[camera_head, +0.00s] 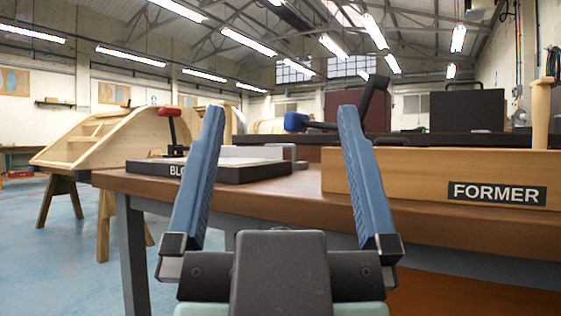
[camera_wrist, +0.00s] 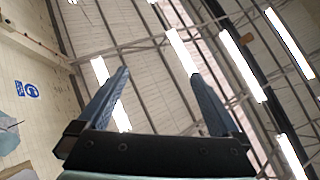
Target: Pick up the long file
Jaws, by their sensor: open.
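My gripper (camera_head: 281,112) is open and empty, its two blue fingers wide apart in front of the brown workbench (camera_head: 300,195). In the wrist view my gripper (camera_wrist: 160,75) points up at the roof, with nothing between its fingers. I cannot make out a long file for certain in either view. A tool with a blue end and a dark shaft (camera_head: 318,125) shows between and behind the fingers, partly hidden by the right finger; I cannot tell what it is.
A black-edged block (camera_head: 240,172) lies on the bench, with a red-handled tool (camera_head: 169,126) by it. A wooden box marked FORMER (camera_head: 400,180) stands at right, with an upright wooden handle (camera_head: 541,105) above it. A wooden bodyframe (camera_head: 110,140) rests on trestles at left.

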